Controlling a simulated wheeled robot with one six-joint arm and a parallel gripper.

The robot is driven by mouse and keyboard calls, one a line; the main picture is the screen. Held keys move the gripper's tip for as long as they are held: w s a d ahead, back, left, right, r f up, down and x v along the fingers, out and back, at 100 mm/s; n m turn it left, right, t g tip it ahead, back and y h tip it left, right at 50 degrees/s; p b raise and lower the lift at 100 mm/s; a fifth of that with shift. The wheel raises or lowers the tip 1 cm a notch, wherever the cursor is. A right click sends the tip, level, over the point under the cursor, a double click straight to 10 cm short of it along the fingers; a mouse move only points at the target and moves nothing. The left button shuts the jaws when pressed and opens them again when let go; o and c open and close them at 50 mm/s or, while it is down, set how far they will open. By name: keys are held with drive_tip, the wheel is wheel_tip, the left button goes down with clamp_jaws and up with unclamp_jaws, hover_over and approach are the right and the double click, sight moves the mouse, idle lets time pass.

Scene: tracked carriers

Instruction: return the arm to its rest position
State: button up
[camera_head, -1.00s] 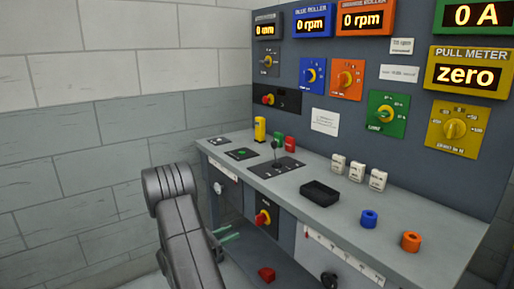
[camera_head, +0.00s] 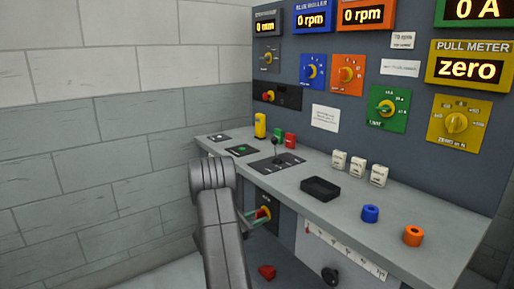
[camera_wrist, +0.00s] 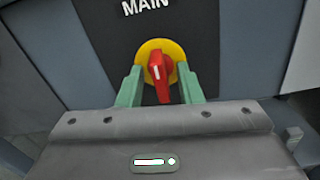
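My arm (camera_head: 217,215) reaches up from the bottom of the head view, in front of the bench's left part. My gripper (camera_wrist: 160,78) shows two green fingers, parted and empty. In the wrist view, the red handle (camera_wrist: 160,76) of the main switch, on a yellow disc (camera_wrist: 149,50), lies between the fingertips with a visible gap on both sides. Whether the fingertips reach as deep as the handle is hard to tell.
A yellow cylinder (camera_head: 260,125) stands at the back. A red object (camera_head: 267,271) lies low in front. The brick wall (camera_head: 90,190) side is open.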

drive_tip(key=m+b, duration=0.2)
drive_tip(key=m, duration=0.2)
drive_tip(key=shift+f, duration=0.1)
drive_tip(key=shift+m+b, duration=0.45)
drive_tip(key=shift+m, duration=1.15)
drive_tip(key=shift+r, duration=0.2)
